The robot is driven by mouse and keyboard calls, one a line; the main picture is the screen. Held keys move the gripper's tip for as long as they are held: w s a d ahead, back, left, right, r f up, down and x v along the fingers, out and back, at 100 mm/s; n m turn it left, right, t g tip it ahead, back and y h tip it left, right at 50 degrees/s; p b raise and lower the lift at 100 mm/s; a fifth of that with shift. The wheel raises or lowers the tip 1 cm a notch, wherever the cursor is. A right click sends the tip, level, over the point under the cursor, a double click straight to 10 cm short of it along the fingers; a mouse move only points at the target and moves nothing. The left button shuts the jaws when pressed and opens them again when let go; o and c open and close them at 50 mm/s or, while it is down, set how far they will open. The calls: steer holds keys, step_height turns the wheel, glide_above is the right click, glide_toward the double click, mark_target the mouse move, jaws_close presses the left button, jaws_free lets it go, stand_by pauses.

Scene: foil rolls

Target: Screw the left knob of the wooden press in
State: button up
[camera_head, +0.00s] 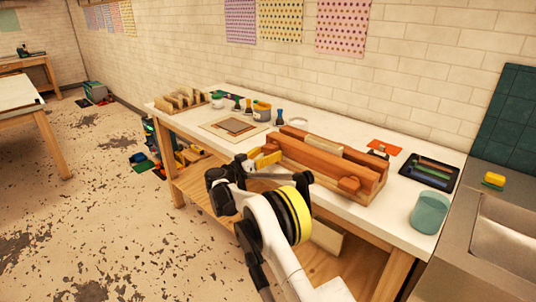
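The wooden press (330,158) lies on the white workbench, made of long reddish-brown beams with a paler board standing between them. Its right knob (349,184) shows on the front face. The left knob is at the press's left end, near my gripper, and is not clearly seen; a small reddish part (270,147) shows there. My gripper (254,163) is at the front left of the press, with yellow at its tip area. I cannot tell whether it touches the knob or how far its fingers are apart.
The workbench (405,226) also holds a teal cup (429,212), a black tray of rolls (430,172), a framed screen (235,127), a wooden rack (181,101) and several small pots and tools at the back. A steel sink (505,235) is at right.

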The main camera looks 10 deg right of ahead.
steer(key=v, duration=1.2)
